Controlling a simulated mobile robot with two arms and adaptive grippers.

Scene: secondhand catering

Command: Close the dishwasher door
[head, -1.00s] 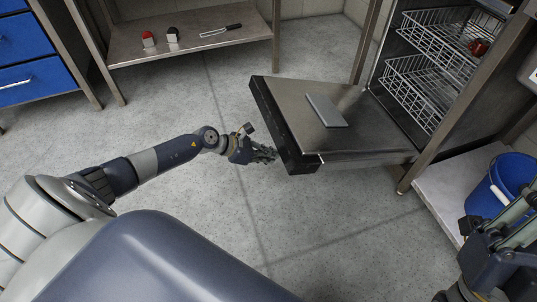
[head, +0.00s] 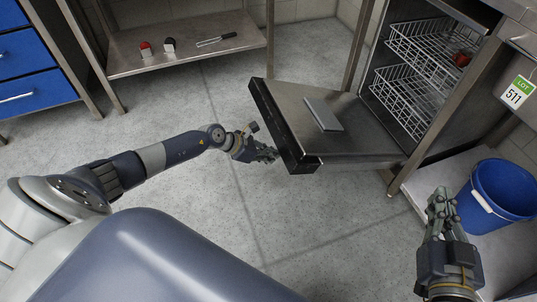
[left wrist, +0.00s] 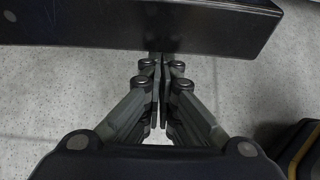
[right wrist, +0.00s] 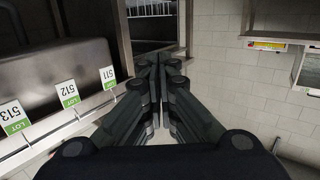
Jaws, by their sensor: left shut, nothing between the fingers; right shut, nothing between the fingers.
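The dishwasher door (head: 365,137) is folded down and open, with a dark front edge strip (head: 283,128) and a flat grey plate-like piece on its inner face. The dishwasher interior shows two wire racks (head: 405,98) with a red item on the upper one. My left gripper (head: 272,155) is shut and empty beside the door's outer edge. In the left wrist view its fingertips (left wrist: 162,60) are at or very near the dark edge; contact is unclear. My right gripper (head: 440,196) is shut and empty, in front of the dishwasher's right side.
A blue bucket (head: 497,195) stands on a low shelf at the right. A steel table (head: 190,45) with small items is at the back left, beside blue drawers (head: 25,60). Open floor lies left of and in front of the door.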

